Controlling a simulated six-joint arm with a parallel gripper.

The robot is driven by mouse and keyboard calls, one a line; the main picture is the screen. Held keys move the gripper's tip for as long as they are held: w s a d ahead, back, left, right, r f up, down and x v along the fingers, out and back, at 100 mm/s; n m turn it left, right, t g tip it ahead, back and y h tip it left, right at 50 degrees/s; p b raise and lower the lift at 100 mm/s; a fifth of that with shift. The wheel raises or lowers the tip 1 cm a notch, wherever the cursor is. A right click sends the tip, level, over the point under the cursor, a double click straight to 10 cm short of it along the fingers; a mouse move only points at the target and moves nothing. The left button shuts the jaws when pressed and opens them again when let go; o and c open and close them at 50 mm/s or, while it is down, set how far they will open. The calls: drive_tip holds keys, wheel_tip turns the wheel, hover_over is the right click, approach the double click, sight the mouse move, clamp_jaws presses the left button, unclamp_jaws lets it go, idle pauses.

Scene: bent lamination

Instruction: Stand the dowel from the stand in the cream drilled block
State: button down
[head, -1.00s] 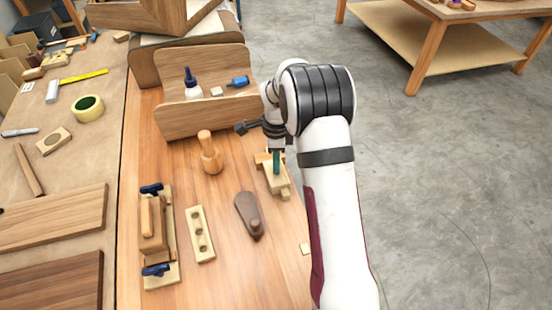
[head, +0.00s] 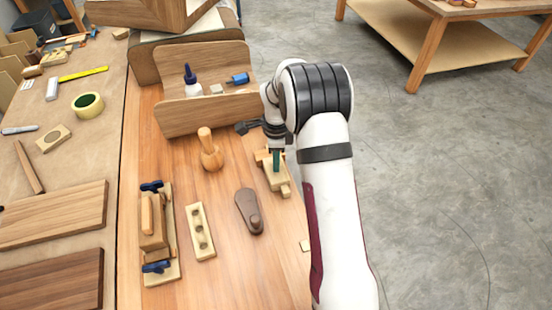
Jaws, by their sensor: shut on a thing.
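A teal dowel (head: 276,161) stands upright at the light wooden stand (head: 277,183) near the right edge of the bench. My gripper (head: 276,149) points down from above and is shut on the dowel's upper end. The fingers are small and partly hidden by the wrist. The dowel's lower end meets the stand; I cannot tell how deep it sits. The cream drilled block (head: 201,246) lies flat on the bench, left of and nearer than the stand, with a row of holes in its top.
A dark brown plane-like tool (head: 248,211) lies between the block and the stand. A wooden mallet (head: 210,155) stands behind the block. A clamped wooden piece (head: 153,230) lies left of it. A wooden rack (head: 205,112) with a glue bottle (head: 192,85) stands behind.

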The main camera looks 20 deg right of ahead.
drive_tip(key=shift+c, duration=1.7)
unclamp_jaws()
drive_tip(key=shift+r, duration=4)
